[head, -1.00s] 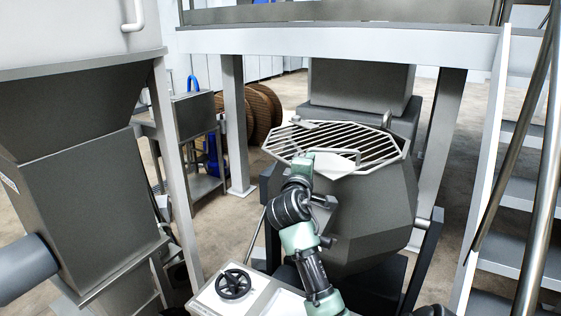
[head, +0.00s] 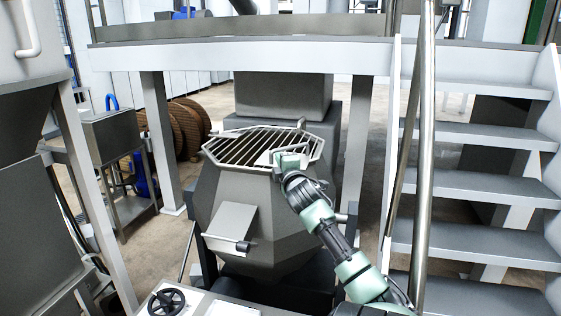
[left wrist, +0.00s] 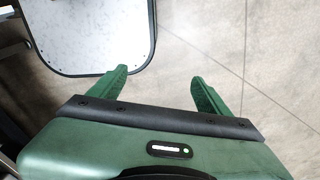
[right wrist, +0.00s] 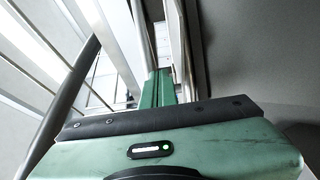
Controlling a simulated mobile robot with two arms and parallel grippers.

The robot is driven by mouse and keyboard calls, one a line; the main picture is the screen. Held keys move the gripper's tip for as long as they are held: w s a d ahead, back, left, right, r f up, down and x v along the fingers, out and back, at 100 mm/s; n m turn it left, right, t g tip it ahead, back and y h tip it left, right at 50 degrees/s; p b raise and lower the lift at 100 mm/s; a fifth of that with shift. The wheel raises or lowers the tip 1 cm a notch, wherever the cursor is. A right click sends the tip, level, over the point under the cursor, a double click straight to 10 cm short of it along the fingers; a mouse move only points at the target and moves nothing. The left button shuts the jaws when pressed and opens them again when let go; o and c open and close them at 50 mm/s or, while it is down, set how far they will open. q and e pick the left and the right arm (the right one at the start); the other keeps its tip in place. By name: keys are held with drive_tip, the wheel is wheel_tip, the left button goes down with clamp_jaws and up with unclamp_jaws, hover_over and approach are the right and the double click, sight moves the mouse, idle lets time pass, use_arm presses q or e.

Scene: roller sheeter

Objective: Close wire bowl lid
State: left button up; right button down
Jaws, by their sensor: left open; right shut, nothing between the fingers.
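The wire lid (head: 240,149) is a grid of parallel metal bars in an angular frame. In the head view it lies across the top of the grey faceted bowl (head: 275,225) and looks roughly level. I cannot tell whether its frame touches the rim all around. My right gripper (head: 289,160) is at the lid's near right edge; contact is unclear. In the right wrist view its fingers (right wrist: 158,88) are shut together and empty, beside metal bars. My left gripper (left wrist: 160,78) is open and empty above the floor in the left wrist view; the head view does not show it.
Metal stairs (head: 470,190) with a handrail stand on the right. A platform beam (head: 240,57) and its posts frame the bowl. A handwheel (head: 166,301) is in front, at lower left. A white rounded panel (left wrist: 90,30) is near my left gripper.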

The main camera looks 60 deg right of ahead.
idle(0.3)
drive_tip(key=shift+a, duration=0.1)
drive_tip(key=v, duration=0.7)
drive_tip(key=shift+s+a, duration=0.15)
drive_tip(key=shift+s, duration=0.05)
